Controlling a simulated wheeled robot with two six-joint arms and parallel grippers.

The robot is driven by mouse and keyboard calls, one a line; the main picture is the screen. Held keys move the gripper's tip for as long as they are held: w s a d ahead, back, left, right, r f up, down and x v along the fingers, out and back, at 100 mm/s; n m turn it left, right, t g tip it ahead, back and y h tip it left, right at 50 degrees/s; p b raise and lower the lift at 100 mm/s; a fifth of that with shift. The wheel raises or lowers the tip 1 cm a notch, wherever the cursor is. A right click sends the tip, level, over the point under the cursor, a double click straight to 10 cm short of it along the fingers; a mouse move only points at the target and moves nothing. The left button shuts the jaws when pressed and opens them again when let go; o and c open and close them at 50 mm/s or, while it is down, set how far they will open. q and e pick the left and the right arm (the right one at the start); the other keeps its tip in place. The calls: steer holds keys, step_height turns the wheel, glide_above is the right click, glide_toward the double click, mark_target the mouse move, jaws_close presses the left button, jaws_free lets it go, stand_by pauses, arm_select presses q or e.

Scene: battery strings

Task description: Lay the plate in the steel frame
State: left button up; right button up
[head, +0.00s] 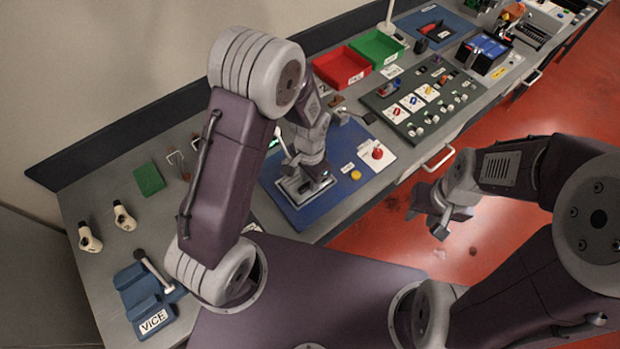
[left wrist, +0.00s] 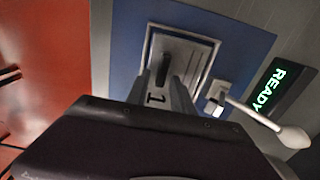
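The steel frame (head: 298,188) sits on a blue mat (head: 285,212) on the bench. My left gripper (head: 318,178) is low over its right part. In the left wrist view the frame's pale rim (left wrist: 213,45) surrounds a grey plate (left wrist: 187,58) with a dark raised part (left wrist: 161,68). A "1" shows between the left fingers (left wrist: 163,95), which reach down to the plate area. Whether they grip it or stand around it is unclear, and my wrist hides the near side. My right gripper (head: 430,217) is open and empty over the red floor.
A lever with a white knob (left wrist: 291,137) and a lit READY display (left wrist: 270,88) stand close beside the frame. A yellow button (head: 356,175) and a red button (head: 377,153) are to the right. Red (head: 341,68) and green (head: 377,47) bins stand behind.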

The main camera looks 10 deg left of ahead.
arm_select(q)
steer(key=shift+r, duration=0.15)
step_height(320, 180, up, 12)
steer(key=s+a+f+n+t, duration=0.1)
steer(key=s+a+f+n, duration=0.1)
steer(key=s+a+n, duration=0.5)
steer(key=shift+s+f+n, duration=0.3)
steer(key=shift+s+n, duration=0.1)
steer(key=shift+s, duration=0.15)
steer(key=shift+s+a, duration=0.15)
stand_by(0.3)
stand_by(0.5)
